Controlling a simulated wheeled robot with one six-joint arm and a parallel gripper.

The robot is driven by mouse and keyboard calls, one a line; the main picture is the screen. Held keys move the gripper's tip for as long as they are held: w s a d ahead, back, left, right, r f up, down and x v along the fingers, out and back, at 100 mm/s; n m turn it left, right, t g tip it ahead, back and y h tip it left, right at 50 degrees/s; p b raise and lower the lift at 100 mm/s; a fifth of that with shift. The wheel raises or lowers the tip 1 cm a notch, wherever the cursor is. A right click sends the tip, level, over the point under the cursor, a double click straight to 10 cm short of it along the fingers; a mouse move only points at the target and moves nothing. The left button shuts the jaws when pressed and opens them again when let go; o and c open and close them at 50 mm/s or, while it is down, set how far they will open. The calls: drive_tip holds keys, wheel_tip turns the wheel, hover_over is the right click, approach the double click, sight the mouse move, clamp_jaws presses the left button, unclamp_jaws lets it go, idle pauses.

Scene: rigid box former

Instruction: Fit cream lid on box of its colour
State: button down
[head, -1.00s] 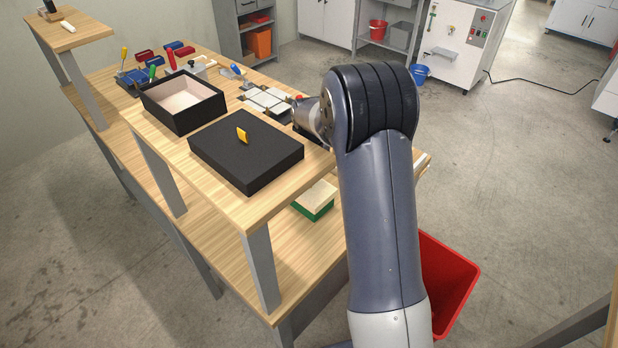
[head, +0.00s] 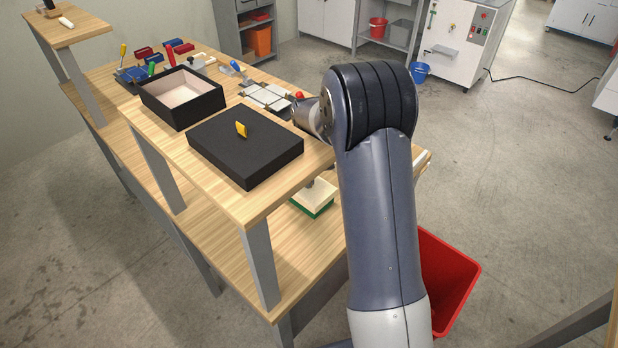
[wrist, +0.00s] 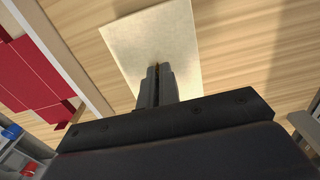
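The cream lid (head: 311,200) is a flat pale panel lying above something green (head: 320,213) on the lower bench level, partly hidden by the upper shelf and my arm. In the wrist view the cream lid (wrist: 125,50) lies under my gripper (wrist: 157,72). The fingers are close together around a small yellow-orange handle near the lid's middle. In the head view only a grey bit of my gripper shows over the lid. A black open box (head: 182,108) with a cream inside stands on the upper shelf. No cream box can be made out.
A black lid (head: 240,150) with a yellow handle lies on the upper shelf in front of the black box. Tools and several small pale tiles (head: 265,95) lie behind. A red bin (head: 452,270) stands on the floor to the right. The lower bench at front left is clear.

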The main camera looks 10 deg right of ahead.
drive_tip(key=shift+f, duration=0.15)
drive_tip(key=c, duration=1.6)
unclamp_jaws()
drive_tip(key=shift+s+f, duration=0.1)
